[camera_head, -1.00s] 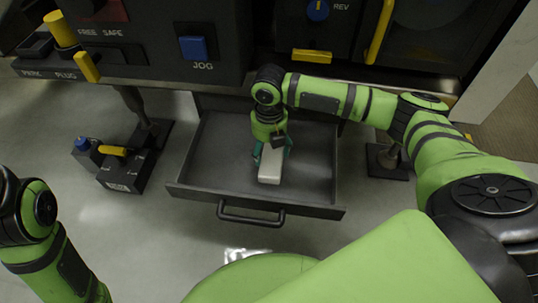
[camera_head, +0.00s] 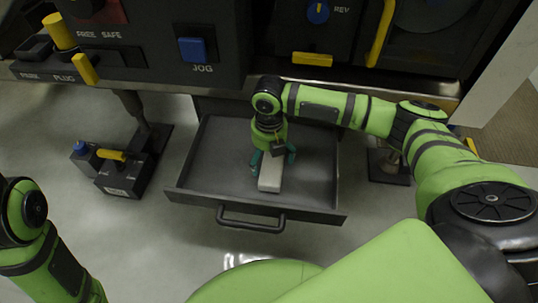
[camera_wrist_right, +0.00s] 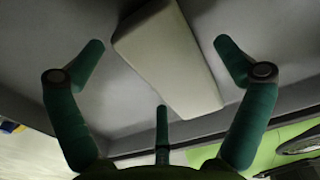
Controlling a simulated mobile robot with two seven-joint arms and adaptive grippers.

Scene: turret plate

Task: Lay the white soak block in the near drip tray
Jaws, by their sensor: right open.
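The white soak block (camera_head: 269,178) lies in the pulled-out dark grey drawer-like drip tray (camera_head: 217,167), near the tray's front wall. Its far end is partly hidden under my right gripper. My right gripper (camera_head: 273,162) is just above the block's far end, with its green fingers spread open. In the right wrist view, the block (camera_wrist_right: 170,58) lies between the spread fingers (camera_wrist_right: 160,46), with visible gaps to both side fingers. The left arm shows at the lower left, but its gripper is out of view.
The tray's front handle (camera_head: 251,218) faces me. A dark box with a yellow lever and blue knob (camera_head: 124,174) stands on the floor at left. The control panel (camera_head: 160,40) overhangs the tray's back. Tray floor is bare on both sides of the block.

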